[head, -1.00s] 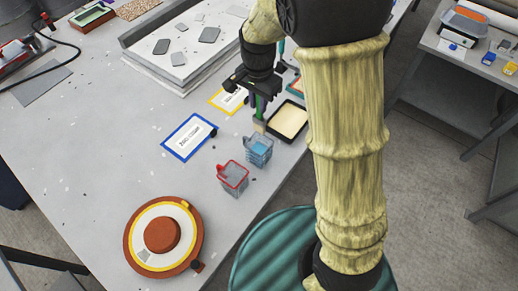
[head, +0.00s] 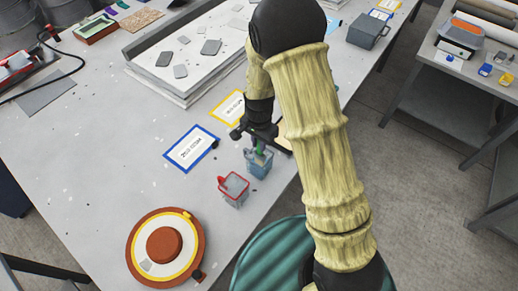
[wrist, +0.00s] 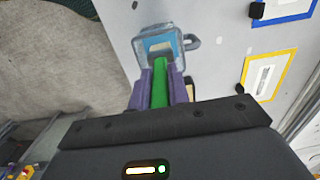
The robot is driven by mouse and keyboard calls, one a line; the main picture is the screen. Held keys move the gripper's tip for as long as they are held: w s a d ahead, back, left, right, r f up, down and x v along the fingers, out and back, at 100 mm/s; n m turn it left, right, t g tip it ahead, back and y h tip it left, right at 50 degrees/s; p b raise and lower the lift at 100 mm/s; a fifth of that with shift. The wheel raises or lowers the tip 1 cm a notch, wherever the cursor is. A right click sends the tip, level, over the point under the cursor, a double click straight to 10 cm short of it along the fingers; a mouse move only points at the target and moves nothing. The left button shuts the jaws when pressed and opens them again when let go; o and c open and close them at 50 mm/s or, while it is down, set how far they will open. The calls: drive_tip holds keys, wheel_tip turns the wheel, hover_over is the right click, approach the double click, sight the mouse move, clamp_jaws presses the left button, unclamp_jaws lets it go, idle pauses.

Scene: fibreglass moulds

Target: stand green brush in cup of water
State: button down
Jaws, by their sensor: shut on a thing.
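My gripper (head: 257,136) is shut on the green brush (wrist: 160,90), whose handle lies between the two purple fingers in the wrist view. The brush (head: 260,148) points down at the clear cup of blue water (head: 259,166), which stands on the table below my gripper. In the wrist view the pale bristle end shows within the rim of the cup (wrist: 143,66). I cannot tell how deep the bristles are. The brush looks roughly upright. My arm hides part of the table behind the gripper.
A red-rimmed clear cup (head: 233,189) stands close by at the lower left. A blue-framed card (head: 191,149) and a yellow-framed card (head: 229,106) lie on the table. A round orange mould (head: 165,248) sits at the front. The table's right edge is near the cups.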

sight(259, 154)
drive_tip(key=shift+f+p, duration=0.5)
drive_tip(key=shift+f, duration=1.65)
drive_tip(key=shift+f, duration=0.1)
drive_tip(key=c, duration=1.3)
unclamp_jaws()
drive_tip(key=shift+c, duration=0.2)
wheel_tip(259, 154, up, 12)
drive_tip(key=b, duration=0.3)
